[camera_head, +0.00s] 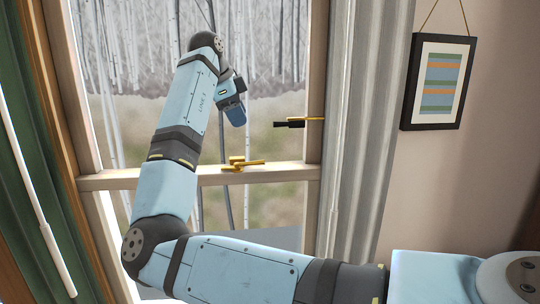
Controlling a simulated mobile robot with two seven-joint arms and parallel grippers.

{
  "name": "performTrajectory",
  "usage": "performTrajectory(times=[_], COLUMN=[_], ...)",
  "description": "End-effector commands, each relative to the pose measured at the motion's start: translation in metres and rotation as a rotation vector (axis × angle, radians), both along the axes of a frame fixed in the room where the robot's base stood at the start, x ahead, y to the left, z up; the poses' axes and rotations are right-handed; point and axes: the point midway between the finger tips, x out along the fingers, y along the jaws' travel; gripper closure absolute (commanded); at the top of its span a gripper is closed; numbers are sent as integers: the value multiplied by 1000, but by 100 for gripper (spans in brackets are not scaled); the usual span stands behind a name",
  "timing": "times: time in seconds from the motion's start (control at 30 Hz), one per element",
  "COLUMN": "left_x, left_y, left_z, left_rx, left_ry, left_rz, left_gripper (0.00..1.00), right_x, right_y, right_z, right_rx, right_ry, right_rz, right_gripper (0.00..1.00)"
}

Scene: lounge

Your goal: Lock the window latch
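The brass window latch (240,164) sits on the window's horizontal middle rail, with its lever pointing right along the rail. I cannot tell from this view whether it is locked. My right gripper (236,114) hangs in front of the upper pane, above the latch and apart from it in the picture. Its fingers look small, dark blue and foreshortened, so their opening is unclear. My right arm comes in from the lower right, bends at the left and reaches up across the window. My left gripper is out of view.
A brass rod with a black end (289,124) juts left at the right window post. A pale curtain (367,130) hangs right of the window and a green curtain (45,190) left. A framed striped picture (439,82) hangs on the right wall. Bare trees show outside.

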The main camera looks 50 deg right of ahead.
Motion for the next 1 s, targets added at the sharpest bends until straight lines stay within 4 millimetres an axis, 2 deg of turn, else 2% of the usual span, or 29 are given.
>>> performTrajectory(times=[0.17, 0.7, 0.83, 1.0], left_x=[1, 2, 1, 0], left_y=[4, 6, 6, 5], left_z=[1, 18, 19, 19], left_rx=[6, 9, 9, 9], left_ry=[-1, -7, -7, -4], left_rz=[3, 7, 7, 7], left_gripper=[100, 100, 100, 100], right_x=[-1, -13, -14, -15], right_y=[-5, -47, -53, -56], right_z=[-12, -105, -118, -124], right_rx=[0, 1, 0, -1], right_ry=[3, 2, 2, -1], right_rz=[-1, -1, 0, 0], right_gripper=[61, 61, 61, 61])
